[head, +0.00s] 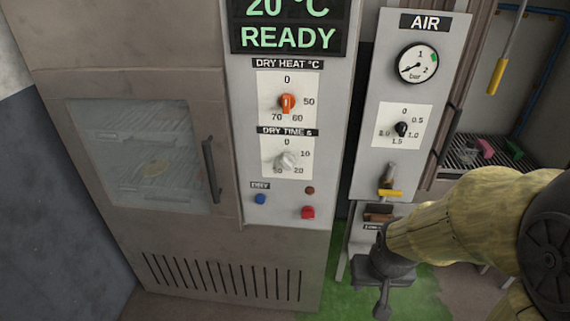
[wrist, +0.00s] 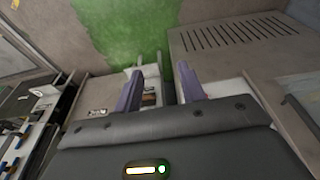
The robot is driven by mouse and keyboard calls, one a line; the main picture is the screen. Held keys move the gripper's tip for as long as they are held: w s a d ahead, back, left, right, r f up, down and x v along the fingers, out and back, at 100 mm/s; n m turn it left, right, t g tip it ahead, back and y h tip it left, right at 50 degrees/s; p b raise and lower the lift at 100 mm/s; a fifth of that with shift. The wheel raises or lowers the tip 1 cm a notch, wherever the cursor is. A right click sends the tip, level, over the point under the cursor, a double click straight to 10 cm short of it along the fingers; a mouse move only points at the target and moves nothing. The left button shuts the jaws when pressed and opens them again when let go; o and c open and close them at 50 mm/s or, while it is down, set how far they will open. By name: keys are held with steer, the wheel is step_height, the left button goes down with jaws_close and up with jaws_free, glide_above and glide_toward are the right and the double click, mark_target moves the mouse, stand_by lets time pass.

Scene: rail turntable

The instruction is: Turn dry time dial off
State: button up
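The dry time dial (head: 287,162) is a pale grey knob on a white scale plate marked 0, 10, 20 and 30, under the label DRY TIME. Which number its pointer faces is too small to tell. My gripper (head: 383,300) hangs low at the right of the dial, well below it and apart from it. In the wrist view my gripper (wrist: 160,85) has its two purple fingers spread with nothing held between them. I cannot pick out the dial in the wrist view.
The orange dry heat dial (head: 287,104) sits just above. A blue button (head: 260,199) and red button (head: 308,212) lie below. The oven door handle (head: 211,170) projects at left. The air panel (head: 381,150), with a black knob and yellow-handled valve, stands at right.

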mark_target(284, 164)
steer(key=w+a+m+t+b, duration=0.6)
steer(key=w+a+m, duration=0.3)
steer(key=m, duration=0.5)
steer(key=w+a+r+m+t+b, duration=0.1)
steer(key=w+a+m+t+b, duration=0.5)
steer(key=w+a+m+t, duration=0.3)
steer(key=w+a+m, duration=0.1)
steer(key=a+m, duration=0.2)
steer(key=m, duration=0.2)
steer(key=shift+w+a+r+h+b, duration=0.3)
steer(key=shift+a+b, duration=0.05)
steer(key=shift+a, duration=0.05)
steer(key=w+p, duration=0.1)
steer(key=w, duration=0.4)
steer(key=w+p, duration=0.1)
steer(key=w, duration=0.5)
steer(key=w+p, duration=0.2)
steer(key=w, duration=0.4)
steer(key=shift+w+d, duration=0.25)
steer(key=shift+d, duration=0.05)
